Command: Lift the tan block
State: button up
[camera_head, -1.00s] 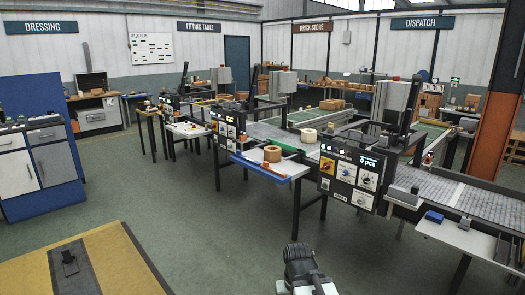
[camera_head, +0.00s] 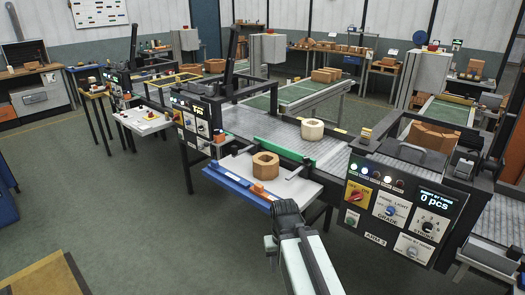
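A tan block (camera_head: 265,165), many-sided with an opening in its top, sits on the pale side table (camera_head: 300,187) in front of the conveyor. A small orange piece (camera_head: 258,188) is close by its front, near the table's blue front edge. The dark end of my arm (camera_head: 287,208) shows at the bottom centre, on the near side of the table and below the block in the picture. It looks apart from the block. My gripper's fingers cannot be made out, so whether it is open or shut is unclear.
A cream ring-shaped block (camera_head: 312,129) stands on the conveyor (camera_head: 275,128) behind. A green rail (camera_head: 302,165) lies along the table's back. A control panel (camera_head: 400,212) rises to the right, another (camera_head: 195,122) to the left. The floor at left (camera_head: 120,210) is clear.

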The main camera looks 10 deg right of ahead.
aim_at(266, 165)
jog(key=i, duration=0.55)
jog(key=u, duration=0.75)
jog(key=i, duration=1.6)
